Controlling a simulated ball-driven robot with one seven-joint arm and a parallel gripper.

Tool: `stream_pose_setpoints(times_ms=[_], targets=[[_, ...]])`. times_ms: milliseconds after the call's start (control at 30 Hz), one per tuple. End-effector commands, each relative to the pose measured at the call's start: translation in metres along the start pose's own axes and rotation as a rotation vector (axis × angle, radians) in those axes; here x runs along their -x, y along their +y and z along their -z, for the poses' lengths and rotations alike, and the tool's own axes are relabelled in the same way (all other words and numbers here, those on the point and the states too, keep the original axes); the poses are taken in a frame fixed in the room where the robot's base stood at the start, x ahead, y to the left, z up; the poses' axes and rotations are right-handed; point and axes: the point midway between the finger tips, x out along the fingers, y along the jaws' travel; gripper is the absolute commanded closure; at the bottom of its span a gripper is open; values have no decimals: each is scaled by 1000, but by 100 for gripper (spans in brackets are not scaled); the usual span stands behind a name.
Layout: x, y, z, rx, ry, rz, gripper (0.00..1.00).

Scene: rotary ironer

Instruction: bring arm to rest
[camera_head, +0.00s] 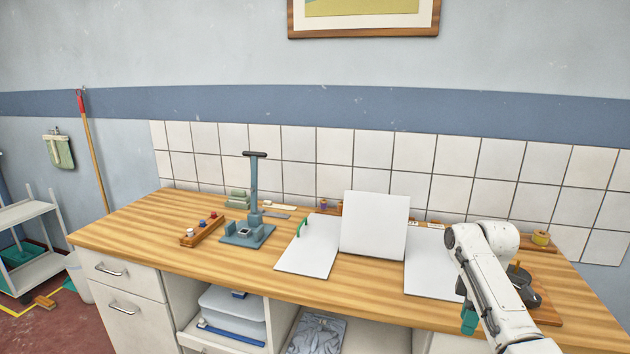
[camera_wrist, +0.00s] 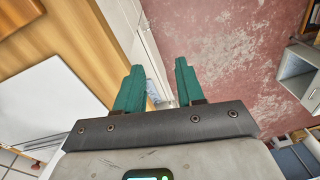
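My white arm reaches in from the lower right of the head view, bent over the right part of the wooden counter (camera_head: 130,236). My gripper (camera_head: 468,318) hangs at the counter's front edge, largely hidden behind my own arm. In the wrist view my gripper (camera_wrist: 158,82) shows two green fingers standing apart with nothing between them. Beyond the fingers are the counter's front edge, a pale cabinet front and the red floor (camera_wrist: 225,50).
A white upright board (camera_head: 374,226) stands mid-counter between flat white panels. To its left are a blue-grey press stand (camera_head: 254,200) and a wooden block with knobs (camera_head: 203,230). A dark round item on a wooden board lies beside my arm. An open shelf below holds a plastic bin (camera_head: 232,314).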

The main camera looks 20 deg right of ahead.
Motion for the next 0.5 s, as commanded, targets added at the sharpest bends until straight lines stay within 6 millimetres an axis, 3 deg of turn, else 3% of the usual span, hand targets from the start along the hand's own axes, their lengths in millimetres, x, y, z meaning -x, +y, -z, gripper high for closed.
stream_pose_setpoints(times_ms=[33,233,500], targets=[[-24,-17,14,-17,10,4,62],[-94,-85,50,-143,47,1,62],[-160,-192,57,-355,78,-1,62]])
